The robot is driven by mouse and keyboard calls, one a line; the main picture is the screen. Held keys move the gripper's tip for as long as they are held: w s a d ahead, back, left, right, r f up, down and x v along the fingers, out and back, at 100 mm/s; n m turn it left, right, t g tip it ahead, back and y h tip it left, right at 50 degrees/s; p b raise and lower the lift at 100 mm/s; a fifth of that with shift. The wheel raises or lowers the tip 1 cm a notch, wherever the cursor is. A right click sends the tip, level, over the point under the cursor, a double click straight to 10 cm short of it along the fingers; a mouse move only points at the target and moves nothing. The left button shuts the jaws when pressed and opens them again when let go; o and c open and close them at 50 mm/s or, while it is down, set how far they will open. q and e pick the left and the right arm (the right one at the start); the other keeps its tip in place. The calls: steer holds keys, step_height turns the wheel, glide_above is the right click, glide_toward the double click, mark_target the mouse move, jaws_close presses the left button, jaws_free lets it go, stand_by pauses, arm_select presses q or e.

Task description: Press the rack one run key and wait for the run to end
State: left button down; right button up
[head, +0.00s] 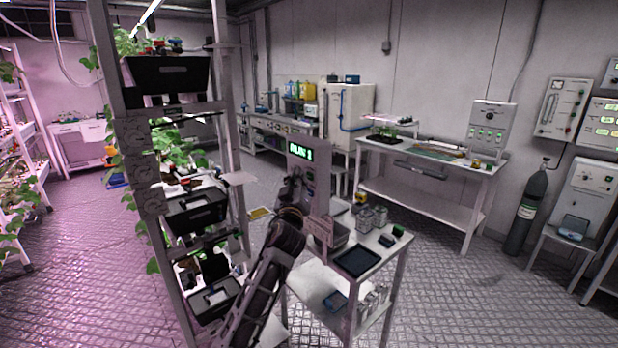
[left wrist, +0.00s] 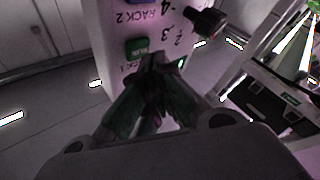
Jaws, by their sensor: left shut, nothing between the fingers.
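A grey control panel (head: 318,182) stands on the trolley beside the rack; its green display (head: 300,151) seems to read "RUN 1". My left gripper (head: 291,188) is at the panel's front, below the display. In the left wrist view the panel (left wrist: 112,28) appears upside down with "RACK 2" and numbers. A green key (left wrist: 138,47) marked like "RUN" sits just beside my left fingertips (left wrist: 160,64), which are closed together and empty. I cannot tell if they touch the panel. Lettering below the key is partly hidden, a "1" showing. My right gripper is out of view.
The plant rack (head: 232,180) stands close left of my arm. The trolley (head: 341,287) carries a dark tray (head: 357,262) and jars. Floor to the right is open.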

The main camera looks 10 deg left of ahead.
arm_select(q)
steer(key=shift+s+a, duration=0.25)
stand_by(0.3)
steer(key=s+a, duration=0.1)
steer(key=s, duration=0.1)
steer(key=s+a+p, duration=0.1)
steer(key=a, duration=0.1)
steer(key=shift+s, duration=0.4)
stand_by(0.9)
